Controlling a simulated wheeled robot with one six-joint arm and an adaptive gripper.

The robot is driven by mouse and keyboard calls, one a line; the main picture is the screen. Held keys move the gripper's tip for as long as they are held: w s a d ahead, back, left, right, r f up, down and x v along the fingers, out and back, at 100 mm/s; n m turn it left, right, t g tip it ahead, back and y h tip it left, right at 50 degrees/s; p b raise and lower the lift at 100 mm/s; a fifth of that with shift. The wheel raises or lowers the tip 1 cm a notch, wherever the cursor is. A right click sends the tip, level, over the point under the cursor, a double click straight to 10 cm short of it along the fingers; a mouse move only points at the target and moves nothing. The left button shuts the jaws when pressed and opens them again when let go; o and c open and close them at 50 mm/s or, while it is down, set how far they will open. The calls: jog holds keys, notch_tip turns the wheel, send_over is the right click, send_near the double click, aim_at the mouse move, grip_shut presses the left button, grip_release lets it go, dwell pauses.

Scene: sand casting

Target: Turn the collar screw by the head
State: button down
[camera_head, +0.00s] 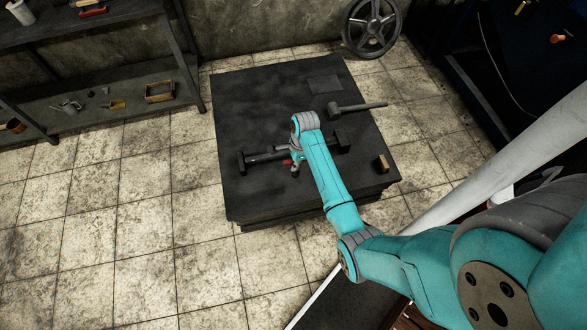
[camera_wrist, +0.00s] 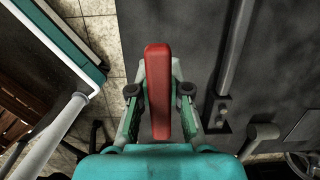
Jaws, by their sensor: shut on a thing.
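A dark bar with a block at each end (camera_head: 262,157) lies across the black table. A long dark bar (camera_wrist: 236,50) also shows at the right of the wrist view. A red elongated piece (camera_head: 287,162), apparently the collar screw's head, shows at the bar's near side. It fills the middle of the wrist view (camera_wrist: 158,85), long side up the picture. My gripper (camera_head: 296,168) is down at the bar; its two fingers (camera_wrist: 158,98) stand on either side of the red piece and are shut on it. The screw's shank and collar are hidden.
The black table (camera_head: 245,110) also bears a mallet (camera_head: 358,106), a flat dark plate (camera_head: 324,85) and a small brown block (camera_head: 382,163). A spoked wheel (camera_head: 371,25) stands behind it. Shelves (camera_head: 110,65) are at the left. The table's left side is clear.

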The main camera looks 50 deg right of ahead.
jog(key=w+d+r+n+g, duration=0.1)
jog(key=d+r+n, duration=0.2)
jog(key=d, duration=2)
jog(key=n, duration=0.5)
jog(key=shift+d+n, duration=0.2)
jog(key=shift+n, duration=0.1)
jog(key=shift+w, duration=0.1)
jog(key=shift+f, duration=2.25)
jog(key=shift+f, duration=1.15)
